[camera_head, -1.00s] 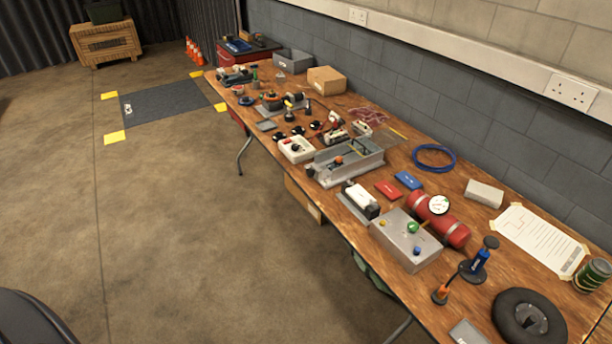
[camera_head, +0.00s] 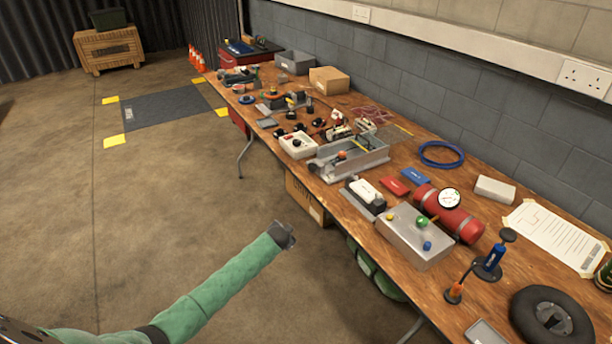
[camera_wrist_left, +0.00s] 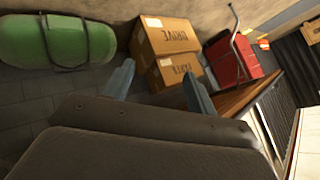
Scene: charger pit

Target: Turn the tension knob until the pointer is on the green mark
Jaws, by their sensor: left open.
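My left gripper (camera_head: 285,235) is in front of the workbench, over the floor, apart from everything on the bench. In the left wrist view its two fingers (camera_wrist_left: 158,86) are spread with nothing between them. A grey metal channel fixture (camera_head: 365,160) with an orange knob (camera_head: 342,155) stands mid-bench. Nearer, a grey box (camera_head: 412,240) carries yellow, green and blue knobs. A white box (camera_head: 298,145) has a dark knob. I cannot tell which one is the tension knob; no pointer or green mark can be made out. My right gripper is not in view.
The wooden bench (camera_head: 470,310) runs along the wall, crowded with a red cylinder (camera_head: 460,222), a tyre (camera_head: 575,322) and a blue coil (camera_head: 441,154). Below it are cardboard boxes (camera_wrist_left: 165,38) and a green tank (camera_wrist_left: 70,42).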

